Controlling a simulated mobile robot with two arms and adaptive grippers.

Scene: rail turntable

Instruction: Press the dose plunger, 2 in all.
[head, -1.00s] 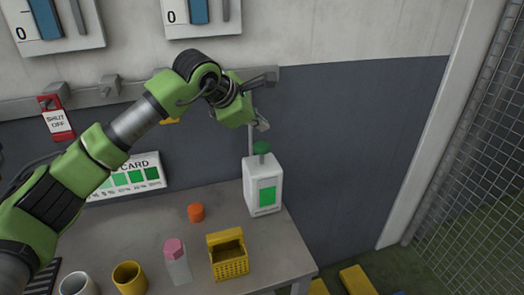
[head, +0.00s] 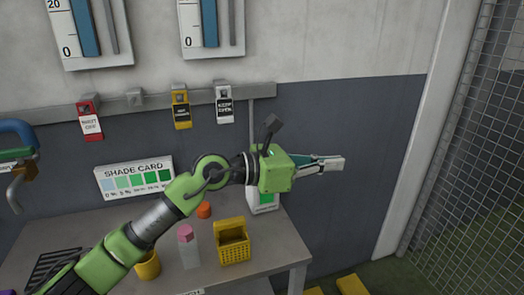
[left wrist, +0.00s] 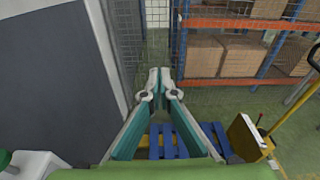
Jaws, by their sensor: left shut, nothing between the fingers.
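The white dispenser bottle (head: 262,207) with a green label stands at the right end of the grey table. My left gripper's wrist covers its upper part and plunger in the head view. In the left wrist view, the bottle's white top (left wrist: 38,165) and part of the green plunger (left wrist: 5,159) show at the lower left corner. My left gripper (head: 338,163) is shut and empty. It points right, past the bottle and beyond the table's end. Its fingertips also show in the left wrist view (left wrist: 158,84), apart from the plunger. My right gripper is not in view.
A yellow basket (head: 233,250), a pink-capped bottle (head: 189,253), an orange cap (head: 204,210) and a yellow mug (head: 148,265) stand on the table (head: 277,250). A shade card (head: 135,178) is behind. A mesh fence (head: 470,150) stands at right.

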